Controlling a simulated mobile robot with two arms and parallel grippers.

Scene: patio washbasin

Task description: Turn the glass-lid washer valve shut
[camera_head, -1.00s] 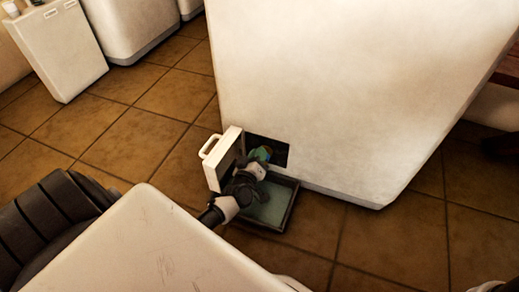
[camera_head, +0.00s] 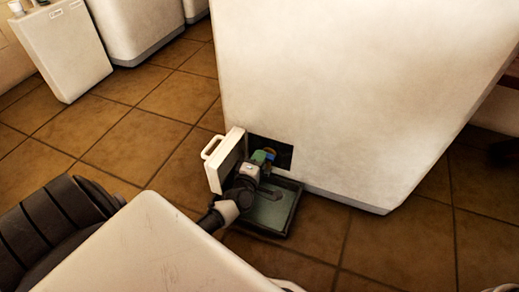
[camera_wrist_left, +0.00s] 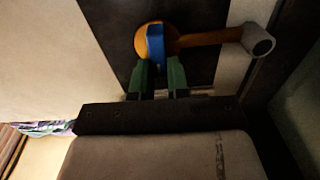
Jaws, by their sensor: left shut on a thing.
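The washer (camera_head: 350,90) is a large white body with a dark square opening (camera_head: 284,153) low on its front. Its small white hatch door (camera_head: 226,162) stands open to the left of the opening. In the left wrist view the valve (camera_wrist_left: 155,44) shows as an orange round part with a blue grip bar across it. My left gripper (camera_wrist_left: 158,76) has green fingertips at the blue bar, one on each side, and is shut on it. In the head view my left gripper (camera_head: 264,158) reaches into the opening. My right gripper is not in view.
A shallow dark tray (camera_head: 272,210) sits on the floor below the opening, under my left wrist. An orange pipe with a grey end (camera_wrist_left: 258,40) runs right from the valve. Tiled floor (camera_head: 150,130) is clear to the left; white cabinets (camera_head: 60,45) stand behind.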

